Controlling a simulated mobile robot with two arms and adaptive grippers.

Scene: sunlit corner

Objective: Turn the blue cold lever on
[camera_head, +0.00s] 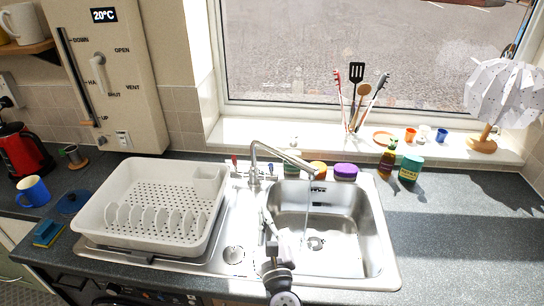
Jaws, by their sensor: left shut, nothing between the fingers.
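The chrome mixer tap (254,172) stands behind the sink, its spout arching right over the steel basin (345,255). A small red-marked lever (235,161) shows left of the tap's base. The blue cold lever (272,169) appears as a small, hard-to-read part right of the base. My left gripper (266,214) is shut and empty, in front of the tap over the left side of the basin. It points towards the tap and appears apart from both levers. A faint pale line hangs below the spout; I cannot tell whether it is water. My right gripper is not in view.
A white dish rack (155,208) fills the drainer left of the basin. Jars (345,171) stand close behind the basin, with a bottle (387,160) and a green tub (411,168) at right. The right worktop is mostly clear.

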